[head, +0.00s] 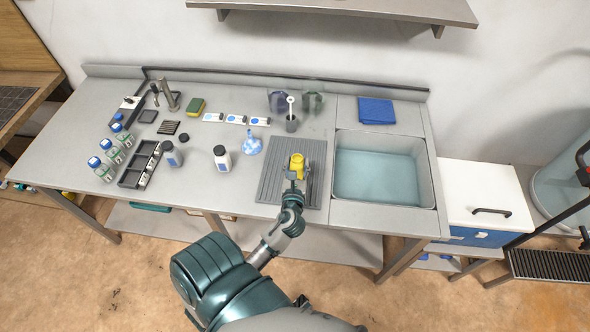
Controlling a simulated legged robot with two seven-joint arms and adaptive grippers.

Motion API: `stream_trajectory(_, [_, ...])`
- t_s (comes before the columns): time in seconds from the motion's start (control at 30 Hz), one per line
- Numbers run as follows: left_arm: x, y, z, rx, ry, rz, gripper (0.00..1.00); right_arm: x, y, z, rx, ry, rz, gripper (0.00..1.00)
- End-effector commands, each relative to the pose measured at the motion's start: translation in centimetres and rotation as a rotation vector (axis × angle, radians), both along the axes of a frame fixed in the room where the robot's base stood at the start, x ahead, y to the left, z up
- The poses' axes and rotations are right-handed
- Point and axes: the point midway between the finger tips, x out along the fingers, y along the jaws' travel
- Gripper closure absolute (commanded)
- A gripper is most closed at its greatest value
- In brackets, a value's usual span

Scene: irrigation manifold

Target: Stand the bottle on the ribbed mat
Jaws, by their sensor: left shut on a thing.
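The grey ribbed mat (271,184) lies on the counter just left of the water-filled sink. My left gripper (297,175) is over the mat and shut on a small yellow bottle (297,160). The bottle looks roughly upright, and its lower part is hidden by the gripper. I cannot tell whether its base touches the mat. My right gripper is not in view.
The sink (384,177) holds water, with a blue cloth (376,111) behind it. A grey cup with a brush (291,121) stands behind the mat.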

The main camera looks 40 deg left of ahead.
Motion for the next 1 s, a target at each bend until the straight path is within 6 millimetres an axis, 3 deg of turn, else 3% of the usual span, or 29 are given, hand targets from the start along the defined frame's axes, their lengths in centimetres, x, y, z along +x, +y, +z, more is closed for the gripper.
stream_trajectory(0.1, [-1.4,-1.4,-0.4,0.015,-0.019,-0.044,0.85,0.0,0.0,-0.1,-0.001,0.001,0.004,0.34])
stream_trajectory(0.23, [-1.1,-1.2,-0.4,0.025,-0.031,-0.062,0.85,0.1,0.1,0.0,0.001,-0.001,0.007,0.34])
stream_trajectory(0.7, [7.9,7.4,-1.4,0.027,-0.032,-0.059,0.85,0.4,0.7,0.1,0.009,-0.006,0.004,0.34])
stream_trajectory(1.0, [9.6,9.2,-2.6,0.023,-0.030,-0.059,0.85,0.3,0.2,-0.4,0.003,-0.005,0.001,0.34])
